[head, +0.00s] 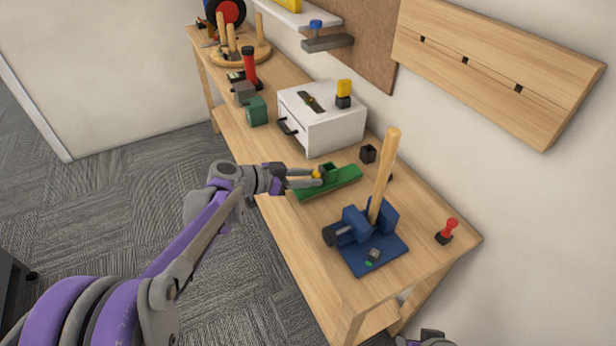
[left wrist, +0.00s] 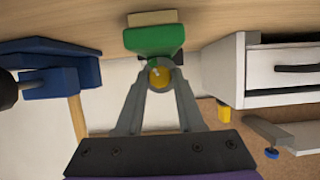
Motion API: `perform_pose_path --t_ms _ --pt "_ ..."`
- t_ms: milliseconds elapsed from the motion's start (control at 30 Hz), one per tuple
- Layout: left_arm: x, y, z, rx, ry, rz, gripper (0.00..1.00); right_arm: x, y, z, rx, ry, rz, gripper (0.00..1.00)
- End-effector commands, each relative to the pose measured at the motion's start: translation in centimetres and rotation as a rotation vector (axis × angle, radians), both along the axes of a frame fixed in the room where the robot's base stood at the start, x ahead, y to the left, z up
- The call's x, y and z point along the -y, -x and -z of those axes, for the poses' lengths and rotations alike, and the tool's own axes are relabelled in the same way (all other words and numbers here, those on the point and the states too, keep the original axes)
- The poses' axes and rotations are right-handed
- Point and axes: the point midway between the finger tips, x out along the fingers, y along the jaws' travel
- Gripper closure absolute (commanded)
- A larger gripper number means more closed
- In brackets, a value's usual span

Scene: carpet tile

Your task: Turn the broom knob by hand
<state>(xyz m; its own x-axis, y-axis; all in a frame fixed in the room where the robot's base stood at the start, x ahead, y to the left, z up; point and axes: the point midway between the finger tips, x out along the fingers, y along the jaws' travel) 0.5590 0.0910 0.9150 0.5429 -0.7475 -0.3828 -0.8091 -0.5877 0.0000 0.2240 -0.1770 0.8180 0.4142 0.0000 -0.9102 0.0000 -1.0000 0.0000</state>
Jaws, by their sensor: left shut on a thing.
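A green broom head (head: 340,182) lies on the wooden bench, with a square green socket on top. A yellow knob (left wrist: 159,77) sticks out of its side. My left gripper (head: 318,176) reaches it from the left, its fingers on either side of the knob. In the left wrist view my left gripper (left wrist: 160,84) is shut on the knob, and the green head (left wrist: 154,40) is right behind it. A pale wooden handle (head: 384,175) stands upright at a blue vise (head: 372,252), apart from the head.
A white drawer box (head: 325,122) stands behind the green head. A small black cube (head: 368,153) and a red-topped peg (head: 447,231) are nearby. Green and grey blocks (head: 256,111) and a red-and-black tool (head: 249,68) stand further back. A wooden rail (head: 490,70) hangs on the wall.

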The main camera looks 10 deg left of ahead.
Motion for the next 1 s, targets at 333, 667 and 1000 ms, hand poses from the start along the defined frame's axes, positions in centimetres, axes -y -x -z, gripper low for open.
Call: perform_pose_path --t_ms 333,667,1000 --pt "-0.03 -0.02 -0.02 -0.009 0.006 0.0 1.0 0.0 0.0 -0.04 0.0 0.0 0.0 0.47" --pt "-0.09 -0.08 -0.04 -0.084 0.061 0.0 1.0 0.0 -0.02 -0.29 0.001 0.0 0.0 0.47" --pt "-0.23 -0.27 0.03 -0.28 0.205 -0.001 1.0 0.0 -0.04 -0.6 0.002 0.0 0.0 0.47"
